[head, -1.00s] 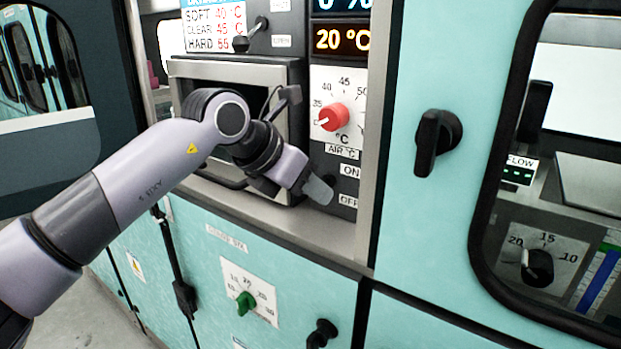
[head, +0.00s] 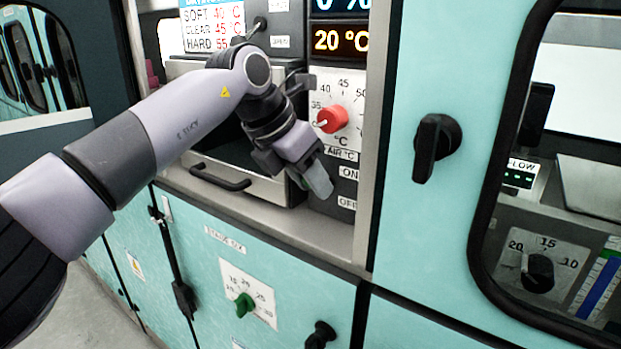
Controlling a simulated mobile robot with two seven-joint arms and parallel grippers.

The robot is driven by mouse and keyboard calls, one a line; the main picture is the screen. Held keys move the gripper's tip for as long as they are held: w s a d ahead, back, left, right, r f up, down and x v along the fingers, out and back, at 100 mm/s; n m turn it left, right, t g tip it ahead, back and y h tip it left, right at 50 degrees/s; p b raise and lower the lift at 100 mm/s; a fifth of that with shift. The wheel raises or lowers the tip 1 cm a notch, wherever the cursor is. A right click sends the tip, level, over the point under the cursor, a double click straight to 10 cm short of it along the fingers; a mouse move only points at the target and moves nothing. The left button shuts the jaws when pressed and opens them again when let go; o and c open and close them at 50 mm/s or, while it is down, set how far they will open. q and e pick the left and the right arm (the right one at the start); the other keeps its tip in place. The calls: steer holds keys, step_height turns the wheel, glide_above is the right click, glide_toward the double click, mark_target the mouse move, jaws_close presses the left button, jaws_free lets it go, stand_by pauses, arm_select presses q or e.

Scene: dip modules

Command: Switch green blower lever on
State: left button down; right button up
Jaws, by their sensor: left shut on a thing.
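My left gripper (head: 318,180) is at the panel between the red dial and the OFF label, beside the ON label (head: 348,174). Its fingers are shut, and they cover the place where the green blower lever would be. The lever itself is hidden, with at most a greenish-grey patch at the fingertips. The OFF label (head: 347,203) is just below and right of the fingertips. My right gripper is not in view.
A red air temperature dial (head: 332,119) is just above the gripper. A dark compartment with a handle (head: 220,178) lies behind my left arm. A green knob (head: 244,304) is on the lower teal panel. A black latch (head: 435,146) is to the right.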

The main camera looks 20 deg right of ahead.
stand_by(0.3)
arm_select(q)
steer(key=c, duration=0.8)
jaws_free()
steer(key=shift+a+r, duration=0.1)
steer(key=shift+b+v, duration=0.65)
steer(key=shift+v, duration=2.85)
